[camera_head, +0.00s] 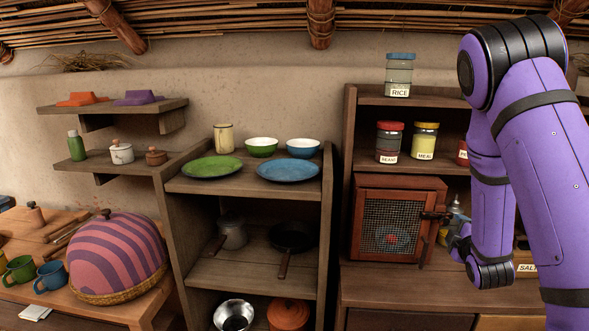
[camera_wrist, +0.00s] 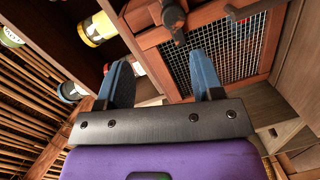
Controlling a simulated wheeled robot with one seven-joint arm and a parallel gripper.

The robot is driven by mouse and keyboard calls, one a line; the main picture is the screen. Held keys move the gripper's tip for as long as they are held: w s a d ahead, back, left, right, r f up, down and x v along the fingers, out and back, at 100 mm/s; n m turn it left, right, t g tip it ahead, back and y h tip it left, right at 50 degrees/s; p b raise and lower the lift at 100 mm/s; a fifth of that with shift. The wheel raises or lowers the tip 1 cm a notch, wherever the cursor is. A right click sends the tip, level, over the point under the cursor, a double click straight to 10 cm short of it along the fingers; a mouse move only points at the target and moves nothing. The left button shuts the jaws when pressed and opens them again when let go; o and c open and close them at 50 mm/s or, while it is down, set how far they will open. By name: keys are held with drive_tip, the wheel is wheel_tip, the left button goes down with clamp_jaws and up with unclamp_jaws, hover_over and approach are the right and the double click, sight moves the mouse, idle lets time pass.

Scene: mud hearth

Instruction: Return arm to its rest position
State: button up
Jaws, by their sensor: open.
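My purple arm (camera_head: 540,150) comes down the right side of the head view, in front of the right shelf unit. My gripper (camera_wrist: 163,70) shows in the wrist view with its two blue fingers apart and nothing between them. The fingers point toward the mesh-fronted wooden cabinet (camera_head: 362,220), which also shows in the wrist view (camera_wrist: 157,40). Its door appears shut, with a dark latch (camera_head: 435,215) on its right side. A red round thing is dimly visible behind the mesh. In the head view the fingertips are hard to make out beside the cabinet.
Jars, including the rice jar (camera_head: 399,75) and meal jar (camera_head: 424,141), stand on shelves above the cabinet. A salt box (camera_head: 526,267) is partly behind my arm. The middle shelf (camera_head: 230,184) holds plates and bowls. A striped domed cover (camera_head: 115,255) stands at left.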

drive_tip(key=s+a+r+m+g+y, duration=0.1)
drive_tip(key=s+a+r+m+g, duration=0.3)
drive_tip(key=r, duration=0.4)
drive_tip(key=s+a+r+m+g+y, duration=0.1)
drive_tip(key=s+a+r+m+g, duration=0.15)
drive_tip(key=s+r+m, duration=0.35)
drive_tip(key=s+a+r+m+g, duration=0.1)
drive_tip(key=s+a+r, duration=0.3)
drive_tip(key=s, duration=0.8)
drive_tip(key=s+a+r+m+g+y, duration=0.1)
drive_tip(key=s+a+r+m+g, duration=0.1)
drive_tip(key=s, duration=0.9)
wheel_tip(320, 180, up, 3)
drive_tip(key=shift+s+a+f+g, duration=0.1)
drive_tip(key=shift+s+a+g, duration=0.3)
drive_tip(key=shift+a+g, duration=0.6)
drive_tip(key=shift+a+t, duration=0.2)
drive_tip(key=shift+t, duration=0.05)
